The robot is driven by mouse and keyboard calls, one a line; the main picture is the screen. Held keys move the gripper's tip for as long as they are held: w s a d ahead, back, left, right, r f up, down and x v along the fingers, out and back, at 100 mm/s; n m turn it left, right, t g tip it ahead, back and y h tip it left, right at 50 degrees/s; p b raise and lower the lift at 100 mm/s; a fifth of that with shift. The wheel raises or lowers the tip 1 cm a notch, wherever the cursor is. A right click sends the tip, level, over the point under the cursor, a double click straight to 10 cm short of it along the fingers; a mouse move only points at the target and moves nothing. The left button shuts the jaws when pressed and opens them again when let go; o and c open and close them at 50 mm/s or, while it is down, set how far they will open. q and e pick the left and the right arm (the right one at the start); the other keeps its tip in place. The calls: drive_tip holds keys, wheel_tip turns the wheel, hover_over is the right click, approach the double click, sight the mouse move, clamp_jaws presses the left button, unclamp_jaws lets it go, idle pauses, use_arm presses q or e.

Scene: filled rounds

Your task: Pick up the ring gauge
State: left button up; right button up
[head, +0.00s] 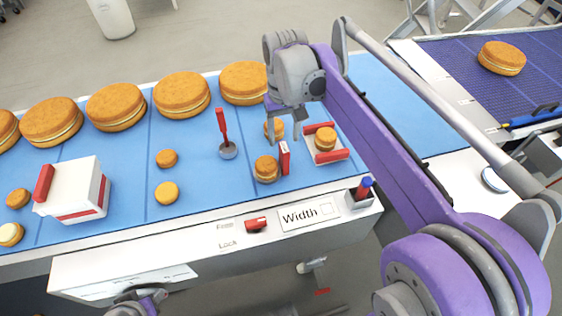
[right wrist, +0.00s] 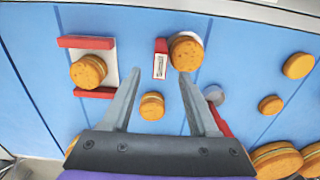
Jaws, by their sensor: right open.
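A small upright red-and-white tab with a label (head: 285,158) stands on the blue belt, and I take it for the ring gauge's handle. It also shows in the right wrist view (right wrist: 160,60). A small filled round (head: 266,170) is right against it; a pale edge shows by this round in the wrist view, but I cannot tell whether a ring surrounds it. My right gripper (head: 285,138) is open and empty above the belt, just behind the tab, its fingers (right wrist: 160,76) pointing toward it. Part of my left arm's end (head: 138,301) shows at the bottom edge; its jaws are unclear.
A white tray with red sides (head: 325,157) holds a small round. A red-handled tool with a grey disc (head: 228,150) stands left. A small round (right wrist: 152,106) lies under my right gripper. A white-and-red box (head: 75,190), loose rounds and large rounds (head: 182,93) occupy the left and back.

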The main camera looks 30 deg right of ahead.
sight(284, 147)
drive_tip(key=f, duration=0.5)
drive_tip(key=shift+s+f, duration=0.2)
drive_tip(key=shift+f, duration=0.1)
clamp_jaws()
